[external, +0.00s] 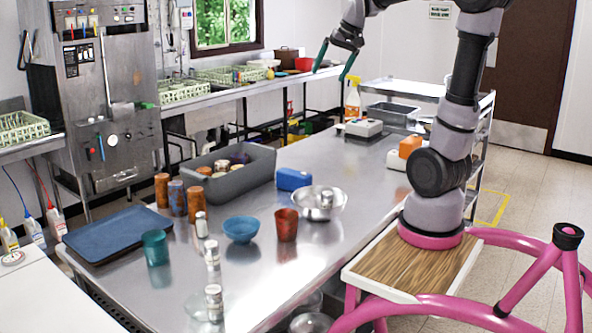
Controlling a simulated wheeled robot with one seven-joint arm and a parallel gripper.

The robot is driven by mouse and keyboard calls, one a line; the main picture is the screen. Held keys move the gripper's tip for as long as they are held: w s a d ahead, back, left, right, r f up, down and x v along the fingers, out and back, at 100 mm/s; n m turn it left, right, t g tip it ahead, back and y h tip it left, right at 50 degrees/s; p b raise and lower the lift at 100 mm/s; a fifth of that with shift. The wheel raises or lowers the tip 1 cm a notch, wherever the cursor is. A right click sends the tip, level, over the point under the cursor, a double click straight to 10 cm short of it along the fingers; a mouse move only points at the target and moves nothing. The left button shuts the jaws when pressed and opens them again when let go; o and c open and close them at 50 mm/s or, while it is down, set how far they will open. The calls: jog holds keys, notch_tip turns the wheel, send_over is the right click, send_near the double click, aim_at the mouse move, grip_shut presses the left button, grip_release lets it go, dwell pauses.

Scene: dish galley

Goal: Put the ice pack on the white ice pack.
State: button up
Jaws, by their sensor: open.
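A blue block (293,179), which looks like an ice pack, lies on the steel table (262,268) between the grey tub and the steel bowl. A white, flat-sided block (363,128) lies at the far end of the table, with something small and dark on or near it. Another white block (397,161) lies under or against an orange block (410,146) near my arm's base. I cannot tell which white block is the white ice pack. My gripper (332,74) is open and empty, high above the far end of the table, apart from all of these.
A grey tub (240,187) holds several items. A steel bowl (318,208) contains a shaker. Blue bowl (241,229), red cup (286,225), teal cup (155,248), blue tray (117,233) and several tumblers stand at the left. A spray bottle (352,103) stands at the far end.

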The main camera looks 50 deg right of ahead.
jog(key=s+a+f+n+t+y, duration=0.1)
jog(key=s+a+f+n, duration=0.3)
jog(key=s+a, duration=1)
jog(key=shift+s+a+f+t+y, duration=0.25)
jog(key=shift+s+f+t+y, duration=0.2)
jog(key=shift+f, duration=0.25)
